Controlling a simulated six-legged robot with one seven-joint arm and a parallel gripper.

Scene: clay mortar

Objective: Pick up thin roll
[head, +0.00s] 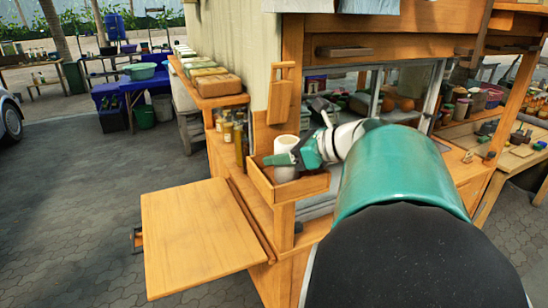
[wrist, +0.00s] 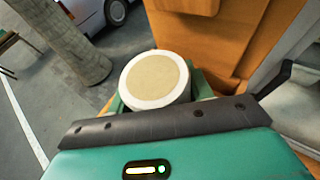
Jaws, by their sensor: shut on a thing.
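The thin roll (head: 286,148) is a white upright cylinder in a small open wooden box (head: 302,187) on the wooden cart. In the wrist view the roll (wrist: 155,80) shows its round end, with a tan middle and a white rim. My gripper (head: 284,159) reaches in from the right and is shut on the roll. Green finger parts show on both sides of the roll in the wrist view. The lower part of the roll is hidden by the gripper and the box wall. I cannot tell whether the roll touches the box floor.
A wooden flap (head: 195,235) sticks out at the left of the cart. Small bottles (head: 232,132) stand just left of the box. A wooden block (head: 281,97) hangs on the post above it. Packages (head: 215,87) line a shelf behind. Paved ground at left is open.

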